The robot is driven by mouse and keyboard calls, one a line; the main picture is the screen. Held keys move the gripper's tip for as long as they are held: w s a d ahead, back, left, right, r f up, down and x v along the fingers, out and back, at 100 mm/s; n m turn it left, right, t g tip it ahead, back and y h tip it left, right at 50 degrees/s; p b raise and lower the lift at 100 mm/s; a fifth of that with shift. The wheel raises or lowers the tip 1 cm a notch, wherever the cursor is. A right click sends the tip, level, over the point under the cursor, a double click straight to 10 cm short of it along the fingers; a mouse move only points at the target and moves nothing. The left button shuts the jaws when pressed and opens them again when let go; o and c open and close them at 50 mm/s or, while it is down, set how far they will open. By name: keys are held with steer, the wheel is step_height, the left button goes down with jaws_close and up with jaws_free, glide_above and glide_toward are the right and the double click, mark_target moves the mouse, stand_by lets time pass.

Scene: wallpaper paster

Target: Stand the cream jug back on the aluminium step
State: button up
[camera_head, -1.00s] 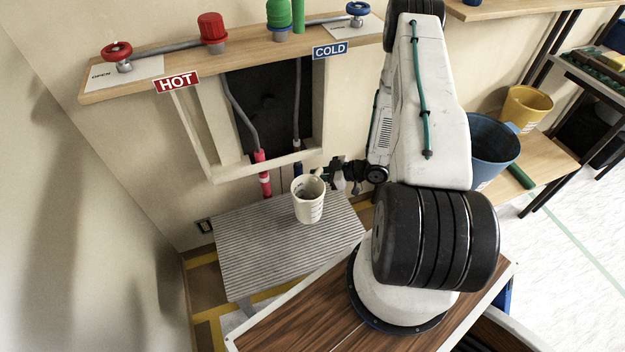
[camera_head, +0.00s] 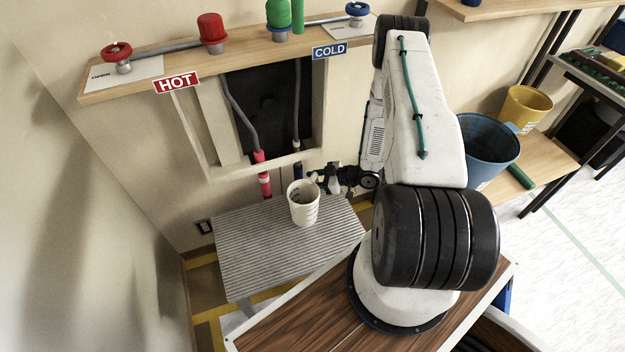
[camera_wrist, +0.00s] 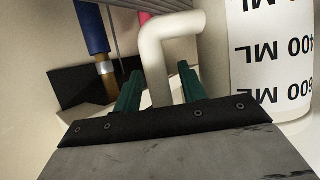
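The cream jug (camera_head: 303,204) stands upright over the ribbed aluminium step (camera_head: 255,250), near its back edge. Its base appears to rest on the step, though any small gap is hard to see. My gripper (camera_head: 318,177) is just behind and right of the jug. In the wrist view, the jug's wall (camera_wrist: 270,60) with black ML markings fills the right side. Its pale handle (camera_wrist: 158,75) runs down between the two green fingers of my gripper (camera_wrist: 160,85). Narrow gaps show beside the handle, so the fingers look open around it.
A wall recess with pipes (camera_head: 262,158) is behind the step, under a wooden shelf (camera_head: 240,45) with red and blue valves. A blue bucket (camera_head: 487,150) and a yellow bucket (camera_head: 527,105) stand on the right. The step's front and left are clear.

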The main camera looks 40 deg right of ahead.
steer(key=shift+r, duration=0.1)
steer(key=shift+s+d+r, duration=0.1)
steer(key=shift+d+r, duration=0.05)
steer(key=v, duration=1.1)
steer(key=shift+s+d, duration=0.2)
steer(key=shift+r, duration=0.2)
